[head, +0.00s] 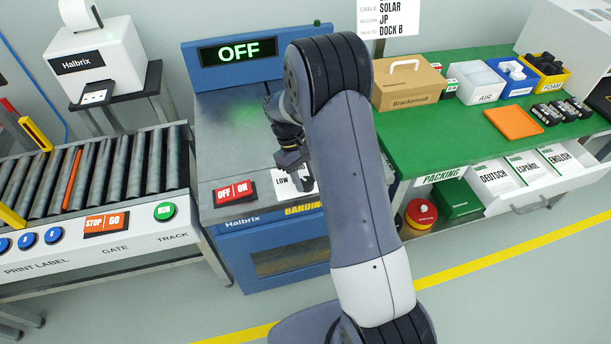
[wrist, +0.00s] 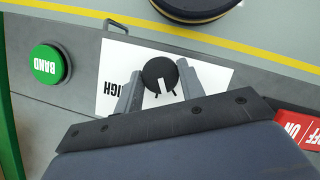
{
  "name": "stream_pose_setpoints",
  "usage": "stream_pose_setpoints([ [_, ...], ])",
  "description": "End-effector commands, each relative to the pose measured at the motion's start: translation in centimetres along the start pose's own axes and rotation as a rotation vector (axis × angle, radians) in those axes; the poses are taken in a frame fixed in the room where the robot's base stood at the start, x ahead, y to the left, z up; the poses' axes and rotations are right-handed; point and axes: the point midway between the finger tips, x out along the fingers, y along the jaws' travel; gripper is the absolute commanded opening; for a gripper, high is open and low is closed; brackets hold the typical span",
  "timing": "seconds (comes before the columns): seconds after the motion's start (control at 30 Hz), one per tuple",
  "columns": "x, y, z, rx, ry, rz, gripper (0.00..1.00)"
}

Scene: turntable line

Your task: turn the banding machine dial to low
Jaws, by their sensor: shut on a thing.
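The dial (wrist: 158,71) is a round black knob with a short white mark, in the wrist view. The mark lies on its lower part in that view, roughly between the two fingers. The dial sits on a white label card (wrist: 110,78); the end of the word HIGH shows on its left. My gripper (wrist: 158,86) is shut on the dial, one finger on each side. In the head view my gripper (head: 294,172) is over the banding machine (head: 226,130), with LOW readable on the card. The dial is hidden there behind my gripper and arm. The machine's display (head: 238,52) reads OFF.
A red OFF/ON switch (head: 235,192) is left of the card in the head view. A green BAND button (wrist: 49,64) is at the wrist view's left. A roller conveyor (head: 95,175) stands left, a green packing table (head: 450,140) right.

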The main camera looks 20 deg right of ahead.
Motion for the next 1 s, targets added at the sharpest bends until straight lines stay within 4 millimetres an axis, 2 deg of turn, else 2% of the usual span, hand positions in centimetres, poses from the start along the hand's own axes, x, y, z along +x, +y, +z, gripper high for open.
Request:
stream_pose_setpoints([
  [0.4,-0.11,-0.15,-0.05,-0.224,0.005,0.095,0.15],
  [1.0,-0.1,-0.15,-0.08,-0.277,0.005,0.117,0.15],
])
